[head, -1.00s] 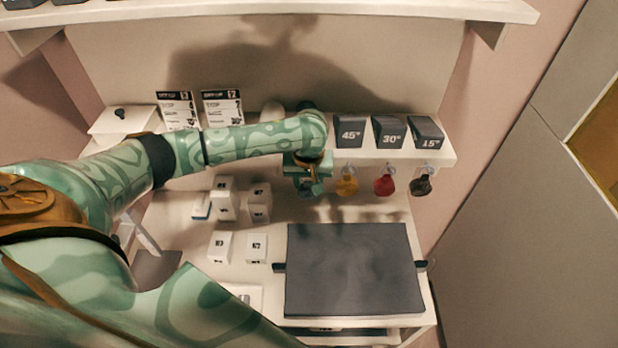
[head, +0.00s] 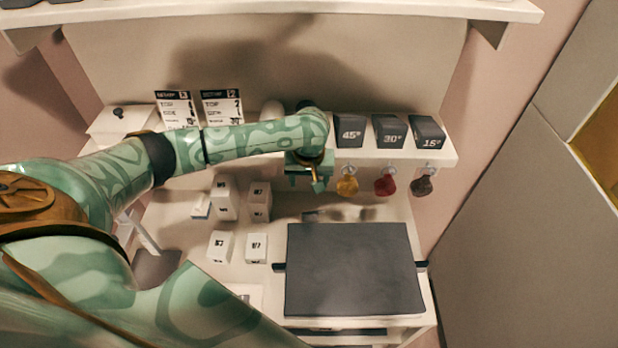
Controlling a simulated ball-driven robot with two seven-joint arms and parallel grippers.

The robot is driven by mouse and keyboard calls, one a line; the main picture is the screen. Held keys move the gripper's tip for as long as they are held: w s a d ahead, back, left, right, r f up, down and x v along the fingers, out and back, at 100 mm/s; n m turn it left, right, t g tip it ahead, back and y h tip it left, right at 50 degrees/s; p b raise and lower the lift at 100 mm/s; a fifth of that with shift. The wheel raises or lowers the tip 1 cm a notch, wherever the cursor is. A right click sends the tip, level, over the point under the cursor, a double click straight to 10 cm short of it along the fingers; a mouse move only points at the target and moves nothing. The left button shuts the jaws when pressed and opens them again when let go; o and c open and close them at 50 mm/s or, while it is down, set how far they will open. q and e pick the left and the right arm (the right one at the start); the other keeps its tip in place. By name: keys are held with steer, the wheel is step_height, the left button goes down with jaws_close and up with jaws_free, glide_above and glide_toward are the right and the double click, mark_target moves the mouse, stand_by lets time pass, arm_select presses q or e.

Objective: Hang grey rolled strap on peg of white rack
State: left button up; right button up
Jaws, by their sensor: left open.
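The white rack (head: 400,156) is a shelf edge along the back wall. Yellow (head: 347,184), red (head: 385,184) and dark (head: 421,185) rolled straps hang from pegs along its front. My left gripper (head: 316,184) is open at the rack's front, left of the yellow strap, pointing down, and seems empty. A blurred greyish shape (head: 311,215), perhaps the grey rolled strap, shows below the gripper, apart from it, near the back edge of the dark pad. I cannot tell whether it rests or is falling. The peg behind my gripper is hidden. My right gripper is out of view.
Dark blocks (head: 389,132) marked with angles stand on the rack. White numbered boxes (head: 226,198) stand on the worktop at left. A dark grey pad (head: 352,270) covers the middle front. An upper shelf (head: 300,8) overhangs the back.

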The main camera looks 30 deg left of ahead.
arm_select(q)
step_height(320, 180, up, 16)
steer(key=s+d+p, duration=0.1)
steer(key=s+p, duration=0.1)
steer(key=p, duration=0.2)
steer(key=shift+s+d+p, duration=0.25)
steer(key=shift+d+p, duration=0.05)
steer(key=shift+f, duration=0.1)
